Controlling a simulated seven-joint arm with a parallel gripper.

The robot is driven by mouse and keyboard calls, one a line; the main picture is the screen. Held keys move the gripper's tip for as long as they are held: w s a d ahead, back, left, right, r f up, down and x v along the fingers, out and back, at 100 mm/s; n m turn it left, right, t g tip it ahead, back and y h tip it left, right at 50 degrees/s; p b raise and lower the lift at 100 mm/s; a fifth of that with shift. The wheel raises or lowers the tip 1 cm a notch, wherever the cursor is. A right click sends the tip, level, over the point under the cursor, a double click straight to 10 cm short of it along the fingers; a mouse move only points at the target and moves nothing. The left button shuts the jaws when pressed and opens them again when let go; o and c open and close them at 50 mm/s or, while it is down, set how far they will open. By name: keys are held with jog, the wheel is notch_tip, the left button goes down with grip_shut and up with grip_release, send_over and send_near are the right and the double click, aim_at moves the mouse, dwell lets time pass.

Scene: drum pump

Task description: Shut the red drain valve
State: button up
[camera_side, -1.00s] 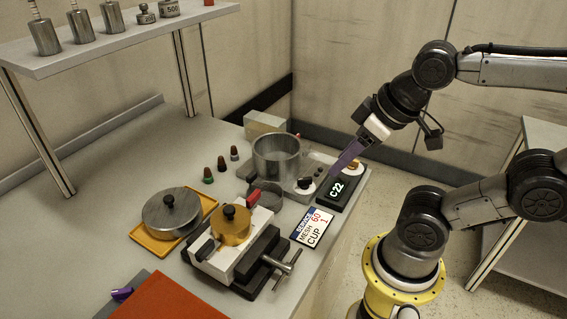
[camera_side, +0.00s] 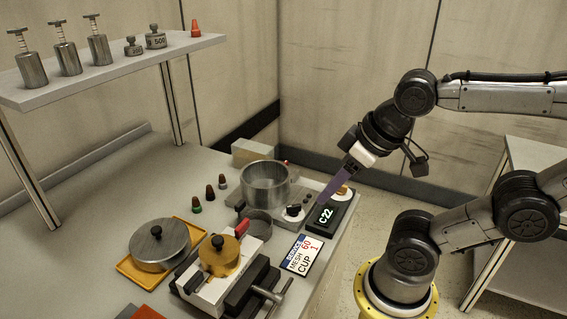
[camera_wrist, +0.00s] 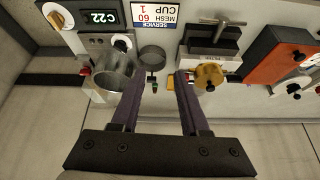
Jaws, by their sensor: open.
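A red handle (camera_side: 241,228) shows on the white block (camera_side: 206,291) in the vise, beside the brass cup (camera_side: 222,262). It may be the drain valve; I cannot tell its setting. A tiny red tip also shows behind the metal drum (camera_side: 267,183). The drum (camera_wrist: 113,72) and brass cup (camera_wrist: 208,76) appear in the wrist view. My gripper (camera_side: 323,198) is open, with purple fingers pointing down near the C22 display, right of the drum. In the wrist view its fingers (camera_wrist: 160,88) are spread apart, with nothing held between them.
The C22 box (camera_side: 325,216) and service card (camera_side: 303,255) lie along the bench's right edge. A lidded metal pan (camera_side: 160,244) sits on a yellow tray at left.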

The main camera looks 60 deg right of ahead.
jog(key=w+d+r+m, duration=0.2)
jog(key=w+r+m, duration=0.4)
jog(key=r, duration=0.1)
jog(key=w+d+f+m+g, duration=0.1)
jog(key=w+d+m+g, duration=0.3)
jog(key=w+d+m, duration=0.85)
jog(key=w+d+f+n+g, duration=0.15)
jog(key=w+d+f, duration=0.35)
jog(key=d+f, duration=0.6)
jog(key=f, duration=1.1)
jog(key=shift+w+d+f, duration=0.15)
jog(key=shift+d+f, duration=0.1)
jog(key=shift+f, duration=0.15)
grip_shut()
